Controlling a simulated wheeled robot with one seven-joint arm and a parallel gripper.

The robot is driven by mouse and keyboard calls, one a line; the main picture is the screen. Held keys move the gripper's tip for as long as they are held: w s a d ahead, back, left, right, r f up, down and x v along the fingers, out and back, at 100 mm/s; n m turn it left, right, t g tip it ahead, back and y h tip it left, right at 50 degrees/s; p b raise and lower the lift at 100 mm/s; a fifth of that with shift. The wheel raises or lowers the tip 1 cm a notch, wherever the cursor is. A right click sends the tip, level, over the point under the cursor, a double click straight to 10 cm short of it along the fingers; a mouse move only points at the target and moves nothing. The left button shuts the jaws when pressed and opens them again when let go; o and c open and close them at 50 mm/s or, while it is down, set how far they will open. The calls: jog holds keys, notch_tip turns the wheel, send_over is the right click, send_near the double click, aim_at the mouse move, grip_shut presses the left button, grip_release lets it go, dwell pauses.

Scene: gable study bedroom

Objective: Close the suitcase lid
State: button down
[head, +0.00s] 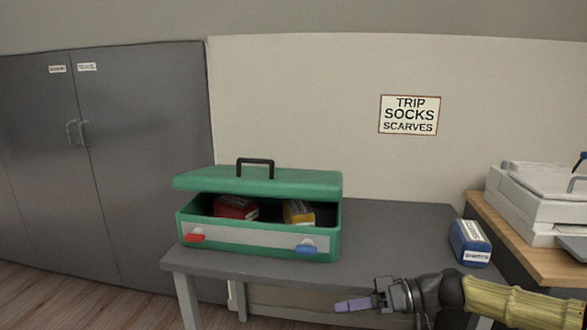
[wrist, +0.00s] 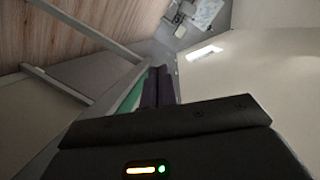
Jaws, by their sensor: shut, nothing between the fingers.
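The green suitcase (head: 258,248) stands on the grey table, with a red latch (head: 194,238) and a blue latch (head: 306,249) on its front. Its lid (head: 290,185), with a black handle on top, is partly lowered and leaves a gap above the base. Inside are a red packet (head: 235,207) and a yellow packet (head: 298,212). My gripper (head: 345,305) is shut and empty, in front of the table and to the lower right of the suitcase. Its purple fingers (wrist: 158,88) are together in the wrist view, with a strip of green beside them.
The grey table (head: 390,240) has clear top to the right of the suitcase. A blue packet (head: 469,243) stands at its right end. A wooden desk (head: 530,245) with a white printer (head: 540,195) is at the right. Grey cabinets (head: 110,150) stand at the left.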

jog(key=s+a+f+m+g+h+p, duration=0.1)
jog(key=s+a+f+m+g+h, duration=0.15)
jog(key=s+f+h, duration=0.35)
jog(key=s+a+f+m+g+h+p, duration=0.1)
jog(key=a+f+h, duration=0.2)
jog(key=f, duration=0.5)
jog(key=s+d+r+m+t+h+p, duration=0.3)
jog(key=s+d+r+m+t+h, duration=0.1)
jog(key=s+d+r+t+h, duration=0.1)
jog(key=d+r+h, duration=0.1)
jog(key=d+r, duration=0.1)
jog(key=d, duration=0.1)
jog(key=shift+d+r+h, duration=0.2)
jog(key=shift+r+h, duration=0.1)
jog(key=shift+s, duration=0.15)
